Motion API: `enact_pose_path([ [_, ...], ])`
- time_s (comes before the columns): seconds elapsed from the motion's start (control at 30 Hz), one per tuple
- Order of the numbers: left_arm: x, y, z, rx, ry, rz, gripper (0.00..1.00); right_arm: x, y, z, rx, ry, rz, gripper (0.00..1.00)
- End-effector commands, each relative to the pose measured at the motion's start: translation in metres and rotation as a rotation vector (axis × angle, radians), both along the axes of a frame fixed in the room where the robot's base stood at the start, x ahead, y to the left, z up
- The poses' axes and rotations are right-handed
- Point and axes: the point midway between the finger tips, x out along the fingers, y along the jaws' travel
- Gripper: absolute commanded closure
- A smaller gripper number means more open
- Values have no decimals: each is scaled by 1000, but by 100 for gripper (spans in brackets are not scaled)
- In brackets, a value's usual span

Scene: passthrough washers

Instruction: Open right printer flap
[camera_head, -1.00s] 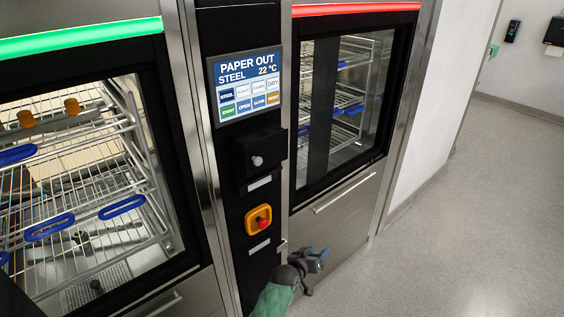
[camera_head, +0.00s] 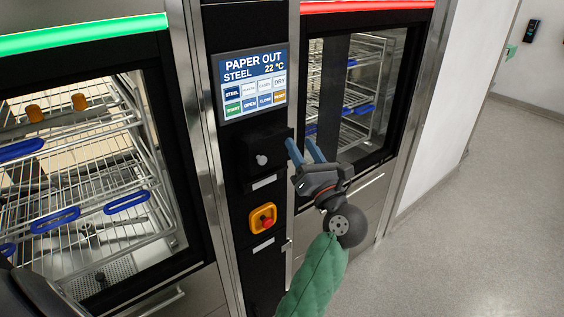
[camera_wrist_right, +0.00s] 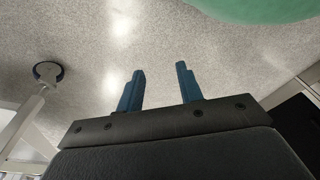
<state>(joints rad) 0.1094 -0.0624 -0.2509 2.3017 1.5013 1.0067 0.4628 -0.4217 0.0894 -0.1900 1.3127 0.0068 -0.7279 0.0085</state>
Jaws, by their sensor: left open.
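The printer flap (camera_head: 250,146) is a black box front with a small grey knob (camera_head: 262,160), on the dark column below the screen. It looks shut. My left gripper (camera_head: 301,146) is open and empty, its two blue fingers pointing up just right of the flap in the head view. One finger appears close to the box's right edge; I cannot tell whether they touch. In the right wrist view, my right gripper (camera_wrist_right: 158,88) is open with nothing between its blue fingers, above the grey floor.
The screen (camera_head: 250,84) reads "PAPER OUT". An orange and red emergency button (camera_head: 263,218) sits below the flap. Glass-doored washers with racks flank the column: green-lit left (camera_head: 80,38), red-lit right (camera_head: 365,6). Open floor (camera_head: 490,220) lies to the right.

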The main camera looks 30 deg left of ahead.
Motion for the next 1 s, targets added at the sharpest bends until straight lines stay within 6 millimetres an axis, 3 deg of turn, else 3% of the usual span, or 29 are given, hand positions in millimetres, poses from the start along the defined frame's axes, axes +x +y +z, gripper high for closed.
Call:
enact_pose_path([
  [0.2,-19,27,-49,-378,-34,62,56,0,-6,-1,-5,-7,3,64],
  [0.4,-32,35,-72,-523,-73,136,56,11,-3,1,-1,-22,2,64],
  [0.6,-30,41,-70,-535,-100,132,56,20,2,6,4,-37,0,64],
  [0.7,-26,48,-69,-534,-98,132,56,2,-2,-11,1,-23,3,64],
  [1.0,-14,79,-69,-532,-98,132,56,-16,-20,-37,-12,-46,13,64],
])
